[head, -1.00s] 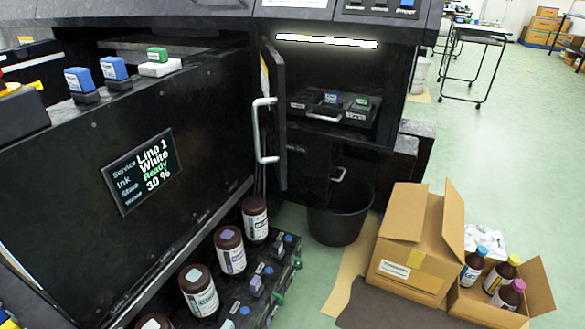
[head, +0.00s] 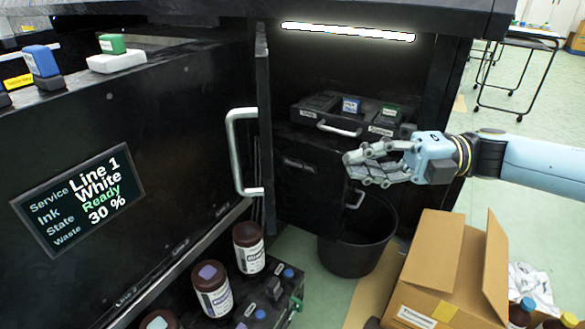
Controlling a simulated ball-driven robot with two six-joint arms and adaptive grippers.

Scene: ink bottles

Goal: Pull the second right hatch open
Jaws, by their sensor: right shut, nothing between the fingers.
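A dark hatch panel with a small label (head: 298,165) is below the drawer unit in the lit cabinet. A short metal handle (head: 354,200) is at its right edge, just under my right gripper. Another dark hatch (head: 264,110) stands swung out, seen nearly edge-on, with a long pale handle (head: 240,150) on its left. My right gripper (head: 354,170) comes in from the right, its fingers shut and empty, in front of the cabinet. I cannot tell whether it touches the panel; it looks apart from the handle. My left gripper is not in view.
A black bin (head: 360,245) stands below the right gripper. An open cardboard box (head: 445,265) is at the lower right. Brown ink bottles (head: 248,247) stand at the lower left, near the open hatch. A status screen (head: 80,200) is at the left.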

